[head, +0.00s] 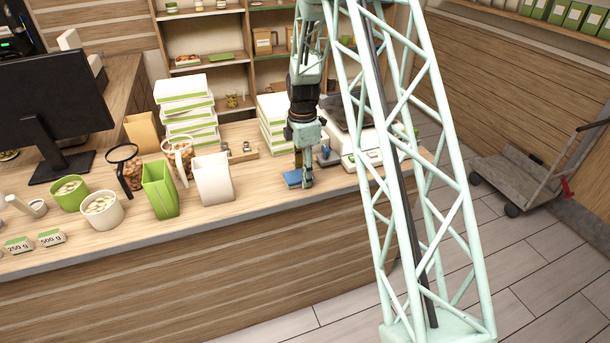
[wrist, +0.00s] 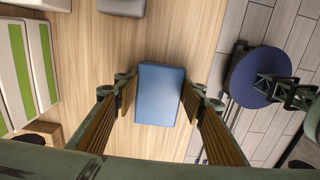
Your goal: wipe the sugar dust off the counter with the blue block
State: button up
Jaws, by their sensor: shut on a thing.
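The blue block (head: 292,178) is at the front edge of the counter (head: 250,198) in the head view. In the wrist view the blue block (wrist: 162,95) lies between the two ribbed fingers of my gripper (wrist: 160,98). My gripper (head: 303,172) points down and is shut on the block. The block appears low at the counter top; I cannot tell whether it touches the surface. I cannot make out sugar dust in either view; some of the counter is hidden by my gripper and the block.
Green-and-white boxes (head: 272,127) stand behind my gripper, and a white device (head: 362,150) is to its right. A white container (head: 212,180) and a green one (head: 160,190) stand to the left. The counter's front edge is close, with tiled floor (wrist: 220,85) beyond.

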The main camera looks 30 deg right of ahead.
jog(key=shift+a+r, duration=0.2)
jog(key=shift+a, duration=0.1)
jog(key=r, duration=0.1)
jog(key=r+p, duration=0.1)
jog(key=r, duration=0.1)
jog(key=shift+d, duration=0.2)
jog(key=shift+w+r+p, duration=0.1)
jog(key=shift+r+p, duration=0.2)
jog(key=shift+r, duration=0.25)
jog(key=shift+r+p, duration=0.65)
jog(key=shift+r, duration=1.2)
jog(key=shift+s, duration=0.2)
